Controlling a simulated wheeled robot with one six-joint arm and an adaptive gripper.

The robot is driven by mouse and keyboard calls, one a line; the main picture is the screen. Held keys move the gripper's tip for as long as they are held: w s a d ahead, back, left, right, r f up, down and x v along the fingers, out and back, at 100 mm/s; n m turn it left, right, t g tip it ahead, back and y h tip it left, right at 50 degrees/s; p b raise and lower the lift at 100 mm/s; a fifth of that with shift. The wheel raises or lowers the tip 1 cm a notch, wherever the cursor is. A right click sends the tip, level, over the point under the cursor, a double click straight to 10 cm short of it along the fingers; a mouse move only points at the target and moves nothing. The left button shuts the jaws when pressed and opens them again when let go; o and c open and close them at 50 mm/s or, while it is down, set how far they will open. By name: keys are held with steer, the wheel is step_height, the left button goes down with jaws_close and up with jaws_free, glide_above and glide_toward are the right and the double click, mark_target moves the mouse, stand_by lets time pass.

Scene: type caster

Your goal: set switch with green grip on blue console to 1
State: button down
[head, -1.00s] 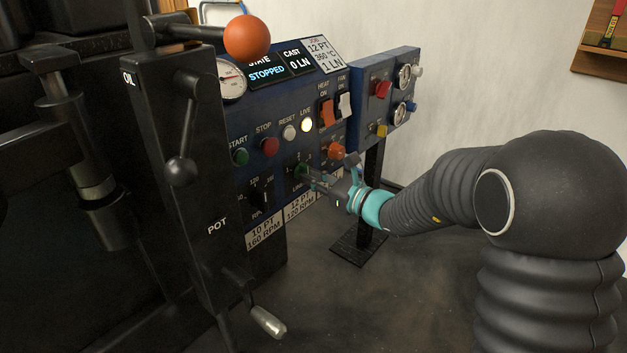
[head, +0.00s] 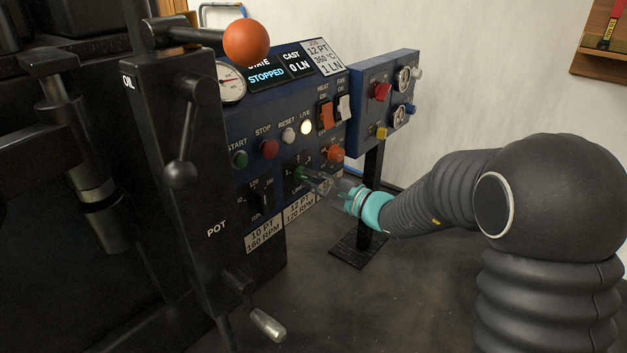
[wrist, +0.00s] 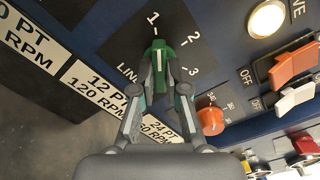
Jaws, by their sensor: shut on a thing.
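The blue console (head: 280,110) stands left of my arm in the head view. Its switch with the green grip (wrist: 161,47) sits on a black plate (wrist: 190,20) marked LINE, 1, 2 and 3 in the wrist view. The green grip (head: 298,174) is small and partly hidden by my fingers in the head view. My gripper (wrist: 160,74) is shut on the green grip, one finger on each side.
An orange knob (wrist: 211,120) is close to the right of my gripper in the wrist view. The orange heat switch (head: 326,115) and the live lamp (head: 306,127) are above. A black lever housing (head: 170,130) stands left. Open floor (head: 350,310) lies below my arm.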

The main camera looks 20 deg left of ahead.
steer(key=shift+s+a+r+n, duration=0.1)
steer(key=shift+s+a+n, duration=0.05)
steer(key=shift+n, duration=0.55)
steer(key=c, duration=1.2)
jaws_free()
steer(key=shift+a, duration=0.15)
steer(key=shift+d, duration=0.2)
steer(key=shift+d, duration=0.15)
steer(key=v, duration=1.1)
steer(key=shift+s+d, duration=0.1)
steer(key=shift+d, duration=0.25)
